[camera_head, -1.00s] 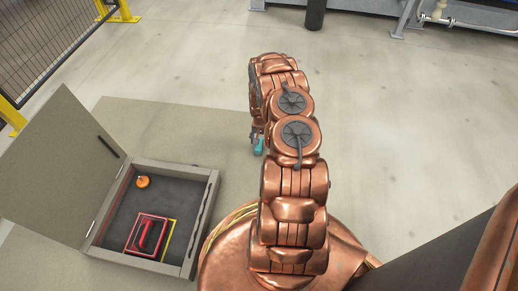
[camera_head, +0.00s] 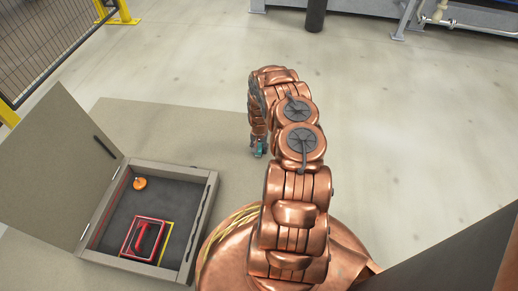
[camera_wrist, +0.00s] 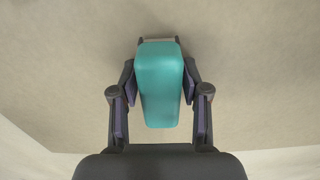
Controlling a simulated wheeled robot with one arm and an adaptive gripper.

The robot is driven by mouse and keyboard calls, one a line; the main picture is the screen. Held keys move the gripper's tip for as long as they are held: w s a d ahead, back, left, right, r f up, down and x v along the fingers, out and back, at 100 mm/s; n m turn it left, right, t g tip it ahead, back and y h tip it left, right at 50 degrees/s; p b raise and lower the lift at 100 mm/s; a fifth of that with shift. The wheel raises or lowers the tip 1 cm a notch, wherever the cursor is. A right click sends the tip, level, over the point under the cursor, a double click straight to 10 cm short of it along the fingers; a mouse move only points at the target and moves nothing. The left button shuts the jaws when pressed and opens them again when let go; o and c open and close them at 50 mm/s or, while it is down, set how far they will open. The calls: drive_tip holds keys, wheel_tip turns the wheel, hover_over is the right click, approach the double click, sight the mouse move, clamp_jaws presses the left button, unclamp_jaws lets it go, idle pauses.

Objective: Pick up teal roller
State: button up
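The teal roller (camera_wrist: 158,85) fills the middle of the wrist view, its wide end at the top and its narrow end toward my gripper's palm. My gripper (camera_wrist: 159,82) has one dark finger on each side of it. The fingertips are very close to its sides; whether they press on it I cannot tell. In the head view only a small teal part of the roller (camera_head: 259,147) shows at the end of my arm, by my gripper (camera_head: 257,151). The rest of it is hidden there.
Left of my gripper lies an open case (camera_head: 203,216) with its lid (camera_head: 60,165) raised. Inside are an orange round piece (camera_head: 139,183) and a red frame (camera_head: 133,238) with a red piece in it. The floor (camera_head: 420,130) to the right is clear.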

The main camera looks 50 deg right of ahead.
sight(260, 145)
clamp_jaws()
drive_tip(key=shift+r+p, duration=0.35)
drive_tip(key=shift+r, duration=0.1)
drive_tip(key=r, duration=0.1)
drive_tip(key=r+p, duration=0.2)
drive_tip(key=shift+s+d+r, duration=0.1)
drive_tip(key=shift+s+r, duration=0.1)
drive_tip(key=shift+s, duration=0.1)
drive_tip(key=s+p, duration=0.1)
drive_tip(key=s, duration=0.4)
drive_tip(key=s+p, duration=0.2)
drive_tip(key=s, duration=0.3)
drive_tip(key=s+p, duration=0.2)
drive_tip(key=s, duration=0.3)
drive_tip(key=shift+s+d+r, duration=0.2)
drive_tip(key=shift+d+r, duration=0.15)
